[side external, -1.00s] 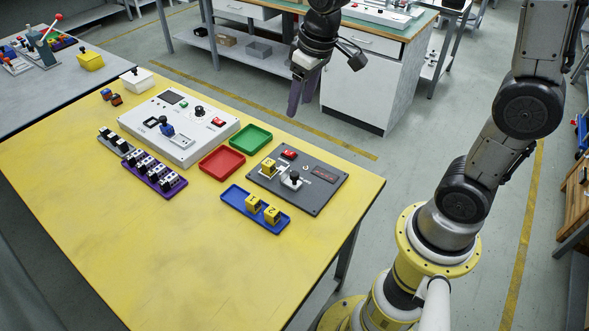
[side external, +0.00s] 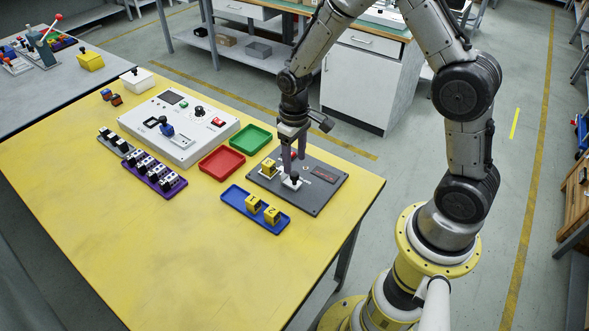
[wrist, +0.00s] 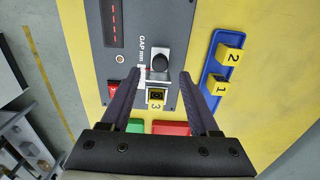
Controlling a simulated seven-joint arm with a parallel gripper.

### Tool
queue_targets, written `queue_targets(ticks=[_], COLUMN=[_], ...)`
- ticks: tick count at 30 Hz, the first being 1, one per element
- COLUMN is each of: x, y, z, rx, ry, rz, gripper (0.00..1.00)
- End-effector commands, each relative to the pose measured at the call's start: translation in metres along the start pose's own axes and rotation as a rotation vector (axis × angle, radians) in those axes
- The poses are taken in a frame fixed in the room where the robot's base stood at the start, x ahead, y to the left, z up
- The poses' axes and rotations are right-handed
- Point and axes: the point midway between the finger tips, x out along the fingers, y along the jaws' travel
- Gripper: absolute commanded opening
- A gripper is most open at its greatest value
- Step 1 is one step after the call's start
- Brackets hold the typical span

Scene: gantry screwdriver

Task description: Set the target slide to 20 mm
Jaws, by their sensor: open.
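A dark grey panel (side external: 325,186) on the yellow table carries a slide marked "GAP mm" in the wrist view. The slide's black knob (side external: 296,176) sits on a pale carriage; the knob also shows in the wrist view (wrist: 160,62). A yellow block (side external: 267,165) numbered 3 is beside the slide on the panel, and in the wrist view (wrist: 156,98) it lies between my fingers. My gripper (wrist: 159,75) is open, pointing down over the panel with fingertips close to the knob. In the side view my gripper (side external: 290,165) partly hides the panel. Contact cannot be told.
The panel has a display (wrist: 113,22) with red marks and a red switch (wrist: 113,88). A blue tray (side external: 235,200) holds two yellow blocks. Red (side external: 222,162) and green (side external: 250,139) trays and a white console (side external: 180,145) stand left. The table's front is clear.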

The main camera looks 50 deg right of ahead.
Motion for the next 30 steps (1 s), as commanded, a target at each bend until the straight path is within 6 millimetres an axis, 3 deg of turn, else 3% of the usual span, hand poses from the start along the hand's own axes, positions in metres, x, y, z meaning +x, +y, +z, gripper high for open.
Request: queue_targets(ticks=[3,9,20,30], x=[0.021,0.041,0.046,0.045], y=[0.000,0.000,0.000,0.000], z=[0.001,0.000,0.000,0.000], rx=[0.000,0.000,0.000,0.000], ry=[-0.005,-0.001,0.001,0.001], rz=[0.000,0.000,0.000,0.000], gripper=[0.62,0.62,0.62,0.04])
